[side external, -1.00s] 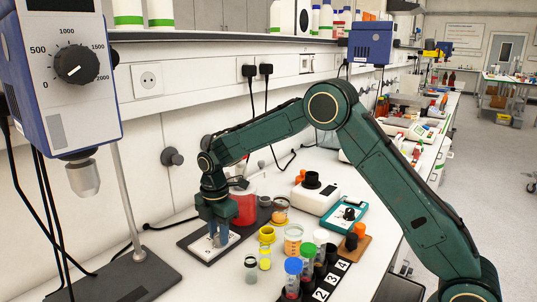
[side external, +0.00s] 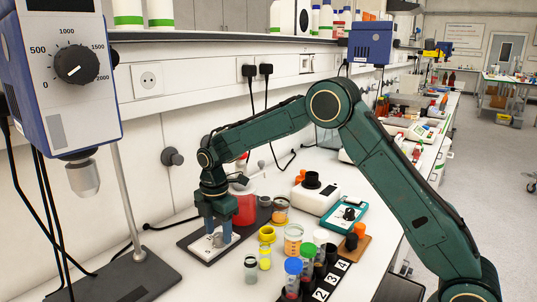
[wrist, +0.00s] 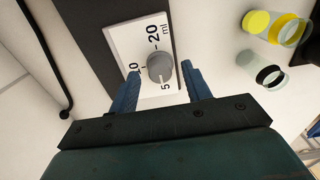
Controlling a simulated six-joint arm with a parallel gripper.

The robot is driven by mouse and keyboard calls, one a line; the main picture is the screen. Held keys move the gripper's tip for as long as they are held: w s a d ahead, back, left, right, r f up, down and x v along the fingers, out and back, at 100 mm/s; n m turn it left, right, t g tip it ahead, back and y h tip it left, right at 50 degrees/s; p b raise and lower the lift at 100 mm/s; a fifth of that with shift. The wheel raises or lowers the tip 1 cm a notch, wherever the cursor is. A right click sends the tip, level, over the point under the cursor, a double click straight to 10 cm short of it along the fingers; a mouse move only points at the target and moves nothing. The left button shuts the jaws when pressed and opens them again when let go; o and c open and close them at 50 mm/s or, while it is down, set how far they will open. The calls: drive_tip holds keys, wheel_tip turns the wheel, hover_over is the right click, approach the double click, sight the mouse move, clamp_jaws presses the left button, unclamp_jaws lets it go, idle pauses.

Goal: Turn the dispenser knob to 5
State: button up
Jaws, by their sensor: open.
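The dispenser knob (wrist: 160,67) is a round grey knob on a white dial plate (wrist: 130,40) marked in ml, with 5 and 20 readable around it. A small mark shows on the knob's side near the 5, but its exact setting is hard to tell. My gripper (wrist: 160,70) is open, with one blue finger on each side of the knob and a gap to each. In the side external view my gripper (side external: 215,232) points down over the dispenser's plate (side external: 200,249), and the knob shows small between the fingers.
A red container (side external: 244,208) stands close behind my gripper. A stirrer stand base (side external: 120,280) lies left.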

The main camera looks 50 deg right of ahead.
sight(219, 235)
wheel_tip(219, 235, up, 13)
idle(0.6)
drive_tip(key=s+d+r+m+t, duration=0.2)
drive_tip(key=s+r+m, duration=0.3)
drive_tip(key=s, duration=0.4)
drive_tip(key=s+d+r+m+t, duration=0.1)
drive_tip(key=s+r+m, duration=0.3)
drive_tip(key=s, duration=0.5)
drive_tip(key=s+f+m+t, duration=0.1)
drive_tip(key=s+m, duration=0.3)
drive_tip(key=s, duration=0.4)
drive_tip(key=s+d+f+m+t, duration=0.1)
drive_tip(key=s+f+m, duration=0.2)
drive_tip(key=s, duration=0.6)
drive_tip(key=shift+d+f+m+t, duration=0.3)
drive_tip(key=shift+f+m, duration=0.05)
drive_tip(key=shift+m, duration=0.75)
